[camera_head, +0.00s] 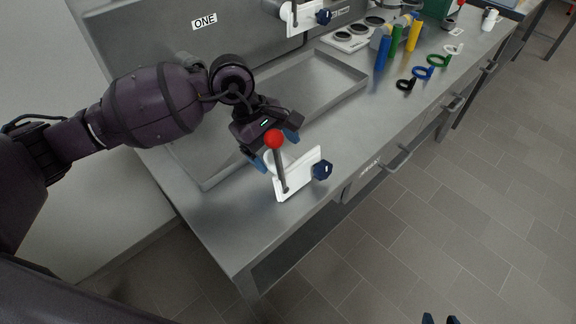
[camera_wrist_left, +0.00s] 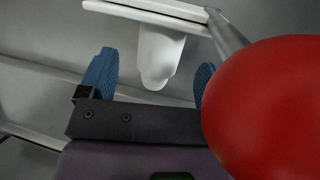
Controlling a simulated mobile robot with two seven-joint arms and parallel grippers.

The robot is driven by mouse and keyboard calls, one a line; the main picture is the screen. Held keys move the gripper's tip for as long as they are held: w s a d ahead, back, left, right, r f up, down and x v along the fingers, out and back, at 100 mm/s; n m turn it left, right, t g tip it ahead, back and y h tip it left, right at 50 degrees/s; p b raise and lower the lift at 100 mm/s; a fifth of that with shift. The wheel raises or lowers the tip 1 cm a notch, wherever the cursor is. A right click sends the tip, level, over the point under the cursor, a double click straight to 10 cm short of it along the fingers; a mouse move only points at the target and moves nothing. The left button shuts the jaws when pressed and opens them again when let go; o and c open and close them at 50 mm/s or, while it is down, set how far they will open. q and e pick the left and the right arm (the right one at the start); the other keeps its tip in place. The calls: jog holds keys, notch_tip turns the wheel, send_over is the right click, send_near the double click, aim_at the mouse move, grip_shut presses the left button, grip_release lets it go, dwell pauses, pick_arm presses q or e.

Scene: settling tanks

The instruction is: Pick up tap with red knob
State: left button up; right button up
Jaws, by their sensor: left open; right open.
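The tap with red knob (camera_head: 305,175) stands at the front edge of the steel counter. It has a white plate, a dark lever with a red ball on top, and a dark blue star knob at its right. My left gripper (camera_head: 274,150) is open right behind it. In the left wrist view, my left gripper's blue fingers (camera_wrist_left: 153,75) are on either side of the tap's white stub (camera_wrist_left: 160,55), with gaps visible. The red knob (camera_wrist_left: 268,105) fills the right side there.
A shallow steel tray (camera_head: 335,92) lies behind the tap. A second white plate with a blue knob (camera_head: 302,20) is at the back. Coloured cylinders (camera_head: 382,53) and rings (camera_head: 406,84) stand or lie further right. Drawer handles (camera_head: 397,158) stick out from the counter front.

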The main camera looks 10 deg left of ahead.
pick_arm(q)
jog(key=x, duration=0.4)
jog(key=shift+a+f, duration=0.1)
jog(key=shift+f, duration=0.15)
jog(key=shift+r, duration=0.1)
jog(key=c, duration=1.2)
